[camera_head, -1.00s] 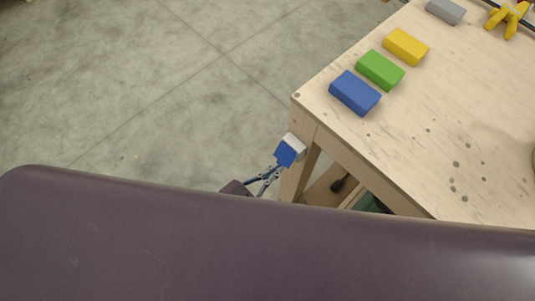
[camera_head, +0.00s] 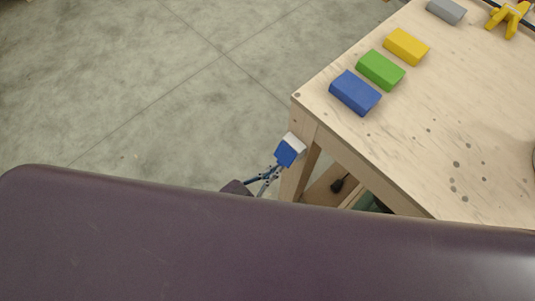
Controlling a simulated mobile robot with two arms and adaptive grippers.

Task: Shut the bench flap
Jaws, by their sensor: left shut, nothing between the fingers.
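The wooden bench (camera_head: 430,130) fills the right side of the view, with its near left corner pointing toward me. I cannot make out which part of it is the flap; no hinge or separate panel shows clearly. My left gripper (camera_head: 290,151) is shut and empty, its blue and pale fingertips close together beside the bench's corner leg. I cannot tell whether it touches the wood. Its wrist is partly hidden behind a large dark purple surface in the foreground. My right gripper is not in view.
Blue (camera_head: 355,92), green (camera_head: 381,70), yellow (camera_head: 406,46) and grey (camera_head: 446,11) blocks lie along the bench's left edge. A yellow clamp-like object (camera_head: 509,18) is at the top right. A lower shelf shows under the bench. The concrete floor (camera_head: 120,80) at left is clear.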

